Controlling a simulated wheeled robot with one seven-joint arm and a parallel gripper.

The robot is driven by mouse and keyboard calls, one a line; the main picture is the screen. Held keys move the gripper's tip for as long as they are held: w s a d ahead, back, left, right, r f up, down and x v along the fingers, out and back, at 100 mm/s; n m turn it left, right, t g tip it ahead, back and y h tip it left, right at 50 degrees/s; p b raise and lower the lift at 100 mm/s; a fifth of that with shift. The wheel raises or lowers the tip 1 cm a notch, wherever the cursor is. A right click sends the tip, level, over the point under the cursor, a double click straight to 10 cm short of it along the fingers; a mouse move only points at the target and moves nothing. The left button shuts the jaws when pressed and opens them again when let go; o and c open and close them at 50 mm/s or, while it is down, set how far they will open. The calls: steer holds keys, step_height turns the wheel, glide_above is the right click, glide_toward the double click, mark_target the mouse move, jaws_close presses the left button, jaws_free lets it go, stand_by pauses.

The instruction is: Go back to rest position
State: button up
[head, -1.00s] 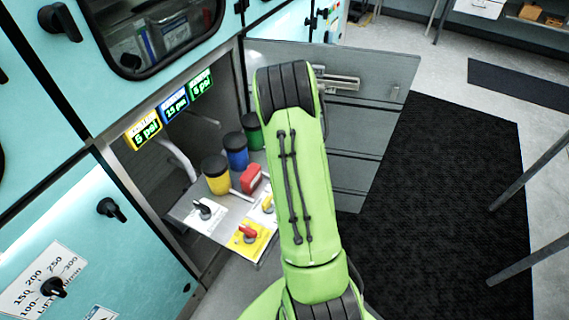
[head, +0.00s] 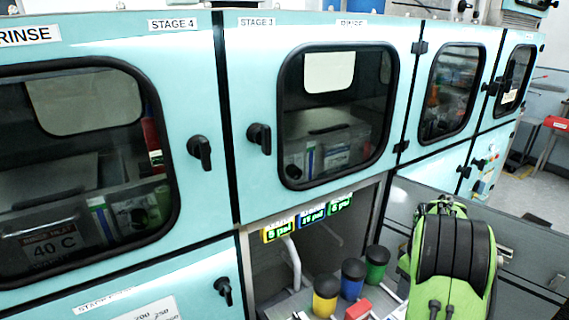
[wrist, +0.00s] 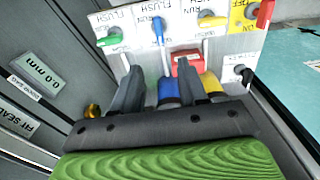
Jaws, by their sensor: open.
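My gripper (wrist: 172,92) shows in the wrist view with its two dark fingers apart and nothing between them. It hovers near the shelf with the valve handles, and the blue canister (wrist: 168,92) and the red block (wrist: 186,58) lie beyond the fingers. In the head view my green arm covers the lower right, and my gripper is hidden there.
Yellow (head: 326,295), blue (head: 352,279) and green (head: 376,263) canisters stand in the open bay below lit pressure displays (head: 308,217). Teal cabinets with dark windows (head: 338,112) fill the wall. A grey open door (head: 525,262) stands behind my arm. Green (wrist: 109,38), blue (wrist: 158,30) and red (wrist: 264,13) handles line the panel.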

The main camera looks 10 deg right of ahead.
steer(key=s+a+r+m+t+p, duration=0.1)
steer(key=s+a+r, duration=0.2)
steer(key=a+r, duration=0.5)
steer(key=s+a+r+m+t+p, duration=0.1)
steer(key=s+a+r+t, duration=0.1)
steer(key=a+r, duration=0.6)
steer(key=s+a+r+m+t+p, duration=0.2)
steer(key=s+a, duration=0.8)
steer(key=s, duration=0.5)
steer(key=shift+r+t, duration=0.3)
steer(key=shift+r, duration=0.2)
